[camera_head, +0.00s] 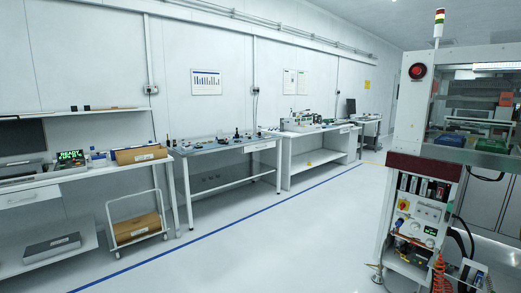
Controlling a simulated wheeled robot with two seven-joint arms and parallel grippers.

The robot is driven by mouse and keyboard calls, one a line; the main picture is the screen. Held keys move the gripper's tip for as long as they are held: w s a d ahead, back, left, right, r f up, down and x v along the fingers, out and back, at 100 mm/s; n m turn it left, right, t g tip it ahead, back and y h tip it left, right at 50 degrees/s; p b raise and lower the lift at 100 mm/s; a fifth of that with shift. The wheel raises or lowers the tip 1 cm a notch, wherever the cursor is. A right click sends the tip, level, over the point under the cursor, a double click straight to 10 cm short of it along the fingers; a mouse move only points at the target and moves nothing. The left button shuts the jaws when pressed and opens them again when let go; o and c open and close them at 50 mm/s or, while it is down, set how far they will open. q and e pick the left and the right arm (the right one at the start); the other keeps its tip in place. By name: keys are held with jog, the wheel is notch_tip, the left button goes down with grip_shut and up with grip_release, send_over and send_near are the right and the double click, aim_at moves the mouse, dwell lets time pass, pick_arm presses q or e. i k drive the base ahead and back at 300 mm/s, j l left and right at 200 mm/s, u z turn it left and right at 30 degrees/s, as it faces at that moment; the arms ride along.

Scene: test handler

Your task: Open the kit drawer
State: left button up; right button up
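Several benches along the left wall have drawer fronts, and I cannot tell which one is the kit drawer. One white drawer (22,197) is under the near left bench and looks shut. Another drawer front (262,146) is under the right end of the middle grey-topped table and looks shut. A possible small drawer front (345,130) on the far white bench is too small to read. Neither of my grippers is in view.
A test handler machine (432,160) with a red button and signal tower stands at the right. A white trolley (138,225) with a brown box stands by the near left bench (60,178). The floor (260,240) between is clear, crossed by a blue line.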

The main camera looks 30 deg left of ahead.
aim_at(262, 145)
jog(key=i+j+u, duration=0.4)
jog(key=i, duration=0.35)
jog(key=i+u, duration=0.4)
jog(key=i, duration=0.35)
